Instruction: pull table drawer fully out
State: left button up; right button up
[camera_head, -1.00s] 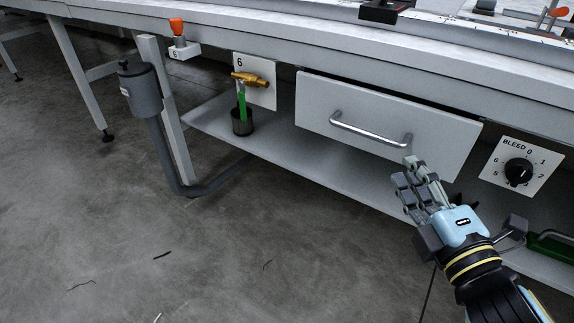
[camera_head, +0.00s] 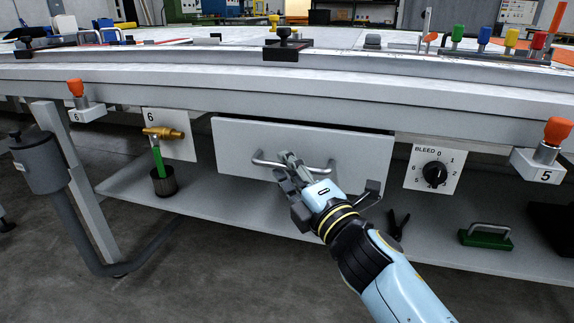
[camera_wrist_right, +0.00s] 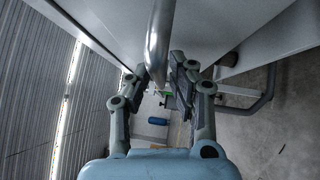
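The drawer (camera_head: 235,140) has a light grey front under the table's edge, with a thin dark gap along its top. In the right wrist view, the handle (camera_wrist_right: 158,38) runs down between the two fingers of my right gripper (camera_wrist_right: 156,82). The fingers look apart, with gaps beside the bar; contact is not clear. My left gripper is out of view.
The table (camera_head: 170,95) spans the view. A bleed dial (camera_head: 434,173) is to the right. The lower shelf (camera_head: 225,205) holds a green-based handle (camera_head: 485,237). Floor in front is clear.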

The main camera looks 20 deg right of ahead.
jog(key=shift+w, duration=0.3)
grip_shut()
jog(key=shift+s+a, duration=0.1)
